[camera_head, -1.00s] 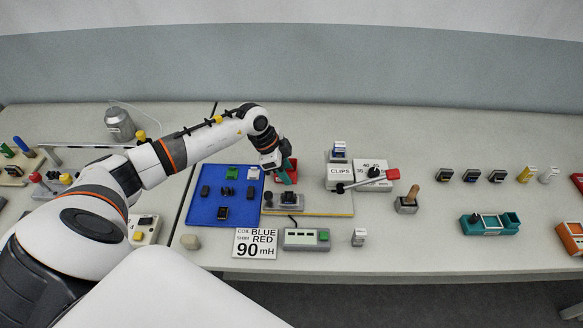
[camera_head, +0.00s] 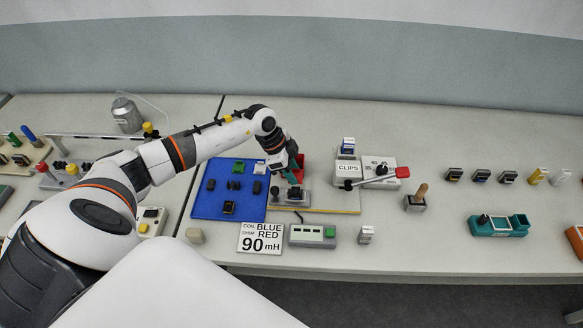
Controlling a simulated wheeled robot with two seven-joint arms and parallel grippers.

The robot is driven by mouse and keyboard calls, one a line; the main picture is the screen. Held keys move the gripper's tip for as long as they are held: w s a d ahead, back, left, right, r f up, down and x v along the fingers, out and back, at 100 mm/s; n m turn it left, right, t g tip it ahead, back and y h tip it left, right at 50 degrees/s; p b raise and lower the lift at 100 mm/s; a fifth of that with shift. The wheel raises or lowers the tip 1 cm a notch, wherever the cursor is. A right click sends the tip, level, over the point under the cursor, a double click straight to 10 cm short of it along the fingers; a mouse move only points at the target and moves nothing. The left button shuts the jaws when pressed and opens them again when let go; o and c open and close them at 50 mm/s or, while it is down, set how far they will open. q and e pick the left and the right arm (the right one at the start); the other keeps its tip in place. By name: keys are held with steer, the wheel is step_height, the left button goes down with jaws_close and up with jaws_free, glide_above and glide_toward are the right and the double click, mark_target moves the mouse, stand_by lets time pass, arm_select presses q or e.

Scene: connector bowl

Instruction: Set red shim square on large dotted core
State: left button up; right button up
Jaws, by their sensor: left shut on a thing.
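My left gripper (camera_head: 291,178) reaches in from the left and points down over the small grey fixture (camera_head: 297,199) on the tan board. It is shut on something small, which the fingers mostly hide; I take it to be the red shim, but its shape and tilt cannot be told. A dark core (camera_head: 295,190) sits in the fixture just below the fingertips. Whether the held thing touches it is unclear, and dots on it are too small to see. A red holder (camera_head: 300,164) stands right behind the gripper, partly hidden. My right gripper is not in view.
A blue mat (camera_head: 215,207) with several dark parts and a green one lies left of the fixture. A CLIPS box (camera_head: 348,168) and a lever press (camera_head: 381,170) stand right. A sign (camera_head: 261,239) reading coil blue, shim red, 90 mH and a meter (camera_head: 312,235) lie in front.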

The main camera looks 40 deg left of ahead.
mark_target(296, 191)
arm_select(q)
steer(key=shift+f+b, duration=0.4)
steer(key=shift+f, duration=0.6)
steer(key=shift+f+b, duration=0.45)
steer(key=shift+f, duration=0.35)
steer(key=shift+f+b, duration=0.45)
steer(key=shift+f, duration=0.9)
steer(key=o, duration=1)
